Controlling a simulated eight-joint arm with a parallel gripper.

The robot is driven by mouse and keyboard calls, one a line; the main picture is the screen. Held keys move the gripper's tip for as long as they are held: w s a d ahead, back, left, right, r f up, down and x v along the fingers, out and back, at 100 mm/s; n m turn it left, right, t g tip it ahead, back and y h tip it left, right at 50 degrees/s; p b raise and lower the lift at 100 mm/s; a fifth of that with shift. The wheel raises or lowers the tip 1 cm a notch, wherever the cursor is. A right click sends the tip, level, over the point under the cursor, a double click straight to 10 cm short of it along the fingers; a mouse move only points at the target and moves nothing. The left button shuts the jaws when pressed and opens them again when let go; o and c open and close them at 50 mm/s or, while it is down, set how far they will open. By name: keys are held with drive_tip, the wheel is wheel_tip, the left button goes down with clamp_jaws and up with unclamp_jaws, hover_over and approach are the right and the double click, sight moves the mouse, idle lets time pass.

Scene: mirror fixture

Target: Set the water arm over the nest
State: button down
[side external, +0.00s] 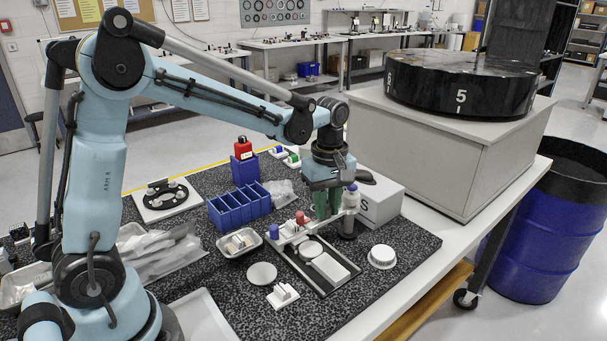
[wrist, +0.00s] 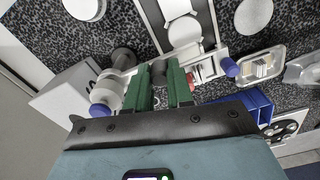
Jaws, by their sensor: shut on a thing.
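The water arm (side external: 292,236) is a white bar with a blue knob and a red knob, reaching from a post with a purple-blue cap (side external: 352,188). The bar lies across the far end of the nest (side external: 332,282), a dark-framed fixture holding a white disc and a white rectangular plate. The nest also shows in the wrist view (wrist: 211,17). My gripper (side external: 324,212) points down between the red knob and the post. Its green fingers (wrist: 172,88) are shut on a dark, mostly hidden part of the water arm. The exact contact is hard to see.
A blue bin (side external: 240,206) and a metal tray (side external: 239,243) stand left of the nest. A white disc (side external: 262,274) and a round white cap (side external: 382,257) lie beside it. A white box (side external: 381,203) stands close behind the post.

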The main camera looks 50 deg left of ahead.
drive_tip(key=c, duration=1)
unclamp_jaws()
drive_tip(key=shift+r, duration=0.1)
wheel_tip(320, 180, up, 12)
drive_tip(key=s+d+f+m+t, duration=0.1)
drive_tip(key=s+f+m+t, duration=0.6)
drive_tip(key=s+m, duration=0.5)
drive_tip(key=m, duration=0.3)
drive_tip(key=shift+s+f, duration=0.2)
